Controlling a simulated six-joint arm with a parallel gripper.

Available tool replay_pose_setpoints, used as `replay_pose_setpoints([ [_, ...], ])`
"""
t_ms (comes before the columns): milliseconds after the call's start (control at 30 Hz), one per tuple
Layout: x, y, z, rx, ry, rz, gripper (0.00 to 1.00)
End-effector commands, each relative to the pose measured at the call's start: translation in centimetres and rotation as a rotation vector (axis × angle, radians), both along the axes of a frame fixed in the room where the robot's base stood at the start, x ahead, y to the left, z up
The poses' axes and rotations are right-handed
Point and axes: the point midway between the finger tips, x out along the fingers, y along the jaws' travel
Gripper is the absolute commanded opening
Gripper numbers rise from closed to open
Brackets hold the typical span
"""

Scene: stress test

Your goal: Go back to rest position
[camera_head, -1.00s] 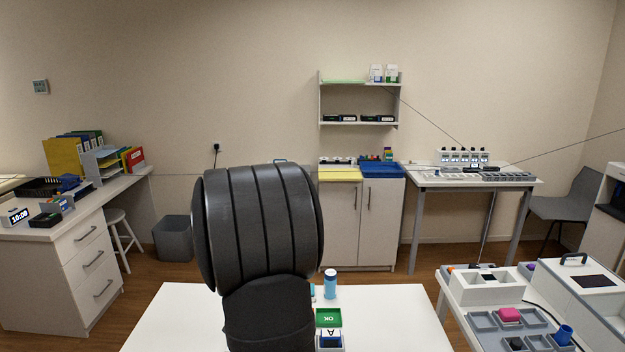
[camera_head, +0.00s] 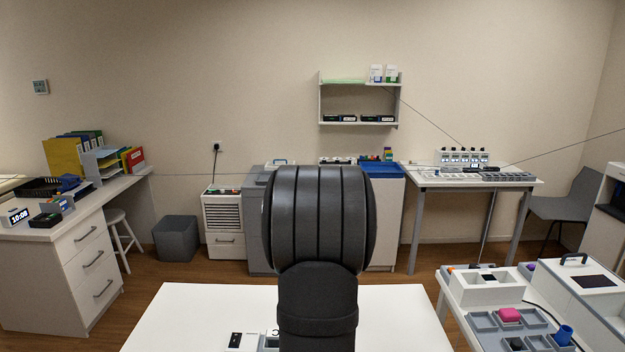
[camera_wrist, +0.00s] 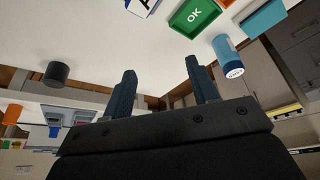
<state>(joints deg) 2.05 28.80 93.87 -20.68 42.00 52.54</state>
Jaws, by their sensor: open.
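My gripper (camera_wrist: 163,92) shows in the wrist view with its two dark fingers apart and nothing between them. In the head view my own dark arm rises over the white table (camera_head: 200,315), and it hides the gripper. In the wrist view the white table top (camera_wrist: 165,42) lies beyond the fingers. A green OK tray (camera_wrist: 194,14) and a blue cylinder (camera_wrist: 228,58) with a white marked end stand on it, apart from the fingers.
A black cylinder (camera_wrist: 57,74) shows at left in the wrist view. In the head view, a side table at right holds grey trays (camera_head: 482,321) and a pink block (camera_head: 509,315). The white table's left part looks clear.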

Motion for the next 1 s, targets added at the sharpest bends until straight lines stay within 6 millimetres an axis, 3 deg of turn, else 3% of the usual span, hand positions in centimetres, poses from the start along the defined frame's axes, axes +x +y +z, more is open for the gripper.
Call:
replay_pose_setpoints([
  [500, -0.4, -9.9, 0.8, 0.0, 0.002, -0.234, 0.54],
  [700, -0.6, -11.8, 0.9, 0.0, 0.002, -0.279, 0.54],
  [1000, -0.7, -12.2, 1.0, 0.0, 0.002, -0.29, 0.54],
])
